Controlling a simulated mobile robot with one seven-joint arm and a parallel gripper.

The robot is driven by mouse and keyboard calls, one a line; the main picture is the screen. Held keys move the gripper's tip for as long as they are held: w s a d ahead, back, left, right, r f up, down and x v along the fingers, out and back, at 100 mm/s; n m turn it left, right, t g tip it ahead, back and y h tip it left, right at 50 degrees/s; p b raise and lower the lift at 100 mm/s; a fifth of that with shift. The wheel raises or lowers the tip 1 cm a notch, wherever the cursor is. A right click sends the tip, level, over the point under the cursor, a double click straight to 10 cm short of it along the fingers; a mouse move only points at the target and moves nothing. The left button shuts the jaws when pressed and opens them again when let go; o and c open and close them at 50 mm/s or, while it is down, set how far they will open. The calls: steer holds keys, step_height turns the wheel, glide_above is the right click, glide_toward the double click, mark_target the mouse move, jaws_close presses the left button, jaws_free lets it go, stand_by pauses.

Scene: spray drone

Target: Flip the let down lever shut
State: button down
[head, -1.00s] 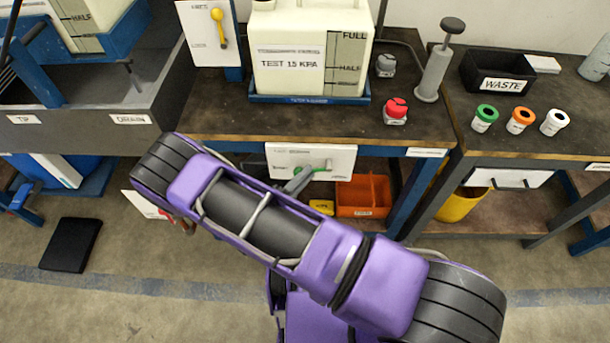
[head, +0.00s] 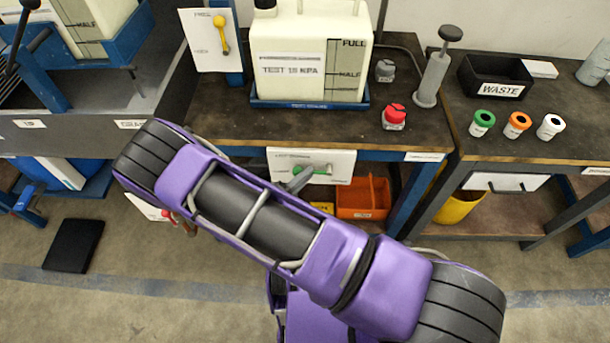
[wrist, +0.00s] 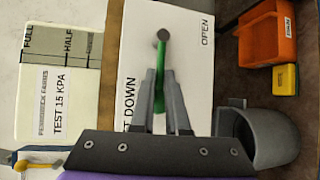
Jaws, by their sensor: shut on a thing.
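The let down lever has a green arm (wrist: 160,88) and a grey round pivot (wrist: 163,36) on a white plate (wrist: 190,75) in the wrist view. The plate reads "T DOWN" and "OPEN", with the rest cut off or hidden. In the head view the green lever (head: 318,170) lies roughly sideways on the white plate (head: 338,160) under the bench's front edge. My gripper (wrist: 161,80) is shut on the lever, one grey finger on each side. In the head view my gripper (head: 299,180) is mostly hidden behind my purple arm.
An orange bin (head: 362,213) and a yellow box sit below the plate; the orange bin (wrist: 264,40) also shows in the wrist view. A grey cup-like part (wrist: 268,138) is at its lower right. The bench (head: 220,125) holds a tank (head: 285,45) and a red knob (head: 394,123).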

steer(key=c, duration=0.9)
jaws_free()
steer(key=shift+s+a, duration=0.1)
steer(key=v, duration=1.7)
steer(key=shift+s, duration=0.1)
